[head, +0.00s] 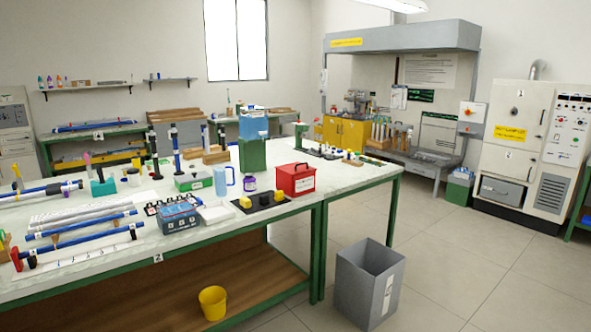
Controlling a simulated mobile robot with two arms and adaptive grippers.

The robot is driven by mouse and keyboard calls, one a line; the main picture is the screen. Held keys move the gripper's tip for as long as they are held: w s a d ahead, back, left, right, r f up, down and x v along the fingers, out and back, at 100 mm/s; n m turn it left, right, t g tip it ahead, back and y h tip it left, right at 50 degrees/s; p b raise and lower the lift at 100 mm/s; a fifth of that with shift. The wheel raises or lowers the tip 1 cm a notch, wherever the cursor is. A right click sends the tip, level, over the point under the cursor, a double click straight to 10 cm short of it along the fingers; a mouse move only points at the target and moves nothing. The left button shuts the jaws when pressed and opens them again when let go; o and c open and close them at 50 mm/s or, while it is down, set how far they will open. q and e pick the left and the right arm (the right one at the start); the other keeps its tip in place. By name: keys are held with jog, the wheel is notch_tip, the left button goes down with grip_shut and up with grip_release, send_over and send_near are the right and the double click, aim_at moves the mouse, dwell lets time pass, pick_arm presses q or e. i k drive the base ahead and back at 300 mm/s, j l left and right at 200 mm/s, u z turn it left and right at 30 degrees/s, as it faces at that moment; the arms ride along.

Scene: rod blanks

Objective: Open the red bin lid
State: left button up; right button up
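A small red bin (295,182) stands near the front right part of the white workbench top (348,190). Neither of my grippers is in the head view.
A grey open waste bin (366,290) stands on the floor in front of the bench. A yellow bucket (213,303) sits on the lower shelf. A black mat with yellow blocks (264,199) and a purple-labelled jar (249,183) lie left of the red bin. Floor to the right is clear.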

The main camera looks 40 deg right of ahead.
aim_at(297, 168)
jog(key=i+l, duration=0.2)
jog(key=l, duration=0.15)
jog(key=i+l, duration=0.15)
jog(key=l, duration=0.2)
jog(key=i+l, duration=0.2)
jog(key=l, duration=0.1)
